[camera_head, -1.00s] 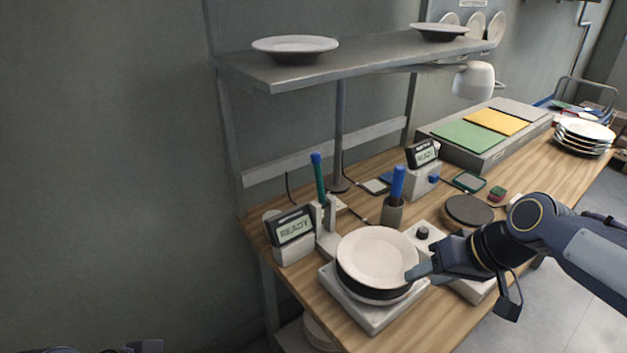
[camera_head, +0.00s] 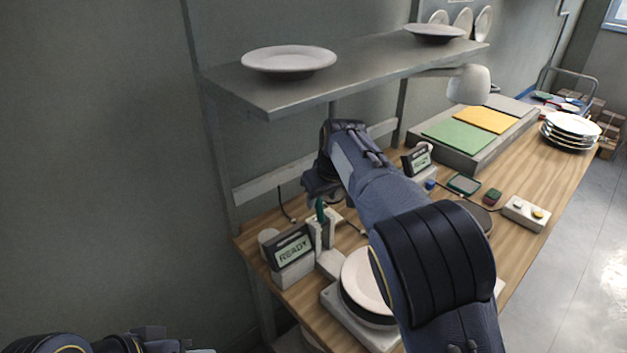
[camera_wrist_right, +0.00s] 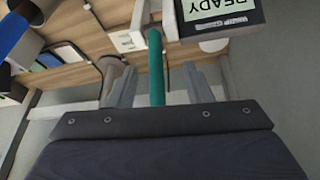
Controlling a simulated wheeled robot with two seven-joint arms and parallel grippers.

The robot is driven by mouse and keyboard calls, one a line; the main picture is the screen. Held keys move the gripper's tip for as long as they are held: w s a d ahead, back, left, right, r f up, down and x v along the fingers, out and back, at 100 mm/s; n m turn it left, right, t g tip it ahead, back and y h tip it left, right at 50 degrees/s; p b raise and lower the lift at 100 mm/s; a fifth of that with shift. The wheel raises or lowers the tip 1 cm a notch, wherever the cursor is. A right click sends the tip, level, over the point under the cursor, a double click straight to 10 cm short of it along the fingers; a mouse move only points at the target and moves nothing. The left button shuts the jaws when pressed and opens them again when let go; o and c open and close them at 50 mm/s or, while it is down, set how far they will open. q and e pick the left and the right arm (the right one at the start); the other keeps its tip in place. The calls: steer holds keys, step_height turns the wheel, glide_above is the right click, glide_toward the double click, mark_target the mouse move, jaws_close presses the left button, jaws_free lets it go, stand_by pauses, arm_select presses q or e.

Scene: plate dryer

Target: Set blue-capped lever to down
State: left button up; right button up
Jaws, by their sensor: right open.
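The lever (camera_head: 320,211) has a green shaft and stands roughly upright in a pale bracket beside the left READY display. My right gripper (camera_head: 320,193) is above and around its upper part, and hides the blue cap in the head view. In the right wrist view the green shaft (camera_wrist_right: 156,70) runs between the two open fingers of my right gripper (camera_wrist_right: 160,82), with a gap on each side. Its capped end is hidden behind the gripper body. Part of my left gripper (camera_head: 150,338) shows at the bottom left edge, its jaws unclear.
The left READY display (camera_head: 292,254) stands close beside the lever. The shelf (camera_head: 270,92) with a plate (camera_head: 290,59) overhangs behind. A white plate (camera_head: 362,278) sits on a pale base at the front. A blue handle (camera_wrist_right: 14,36) shows in the right wrist view.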

steer(key=w, duration=0.1)
steer(key=w+a+p, duration=0.1)
steer(key=w, duration=0.1)
steer(key=w+a+p, duration=0.1)
steer(key=shift+w+a, duration=0.1)
steer(key=shift+w, duration=0.2)
steer(key=shift+w+a+f, duration=0.1)
steer(key=shift+f, duration=0.45)
jaws_close()
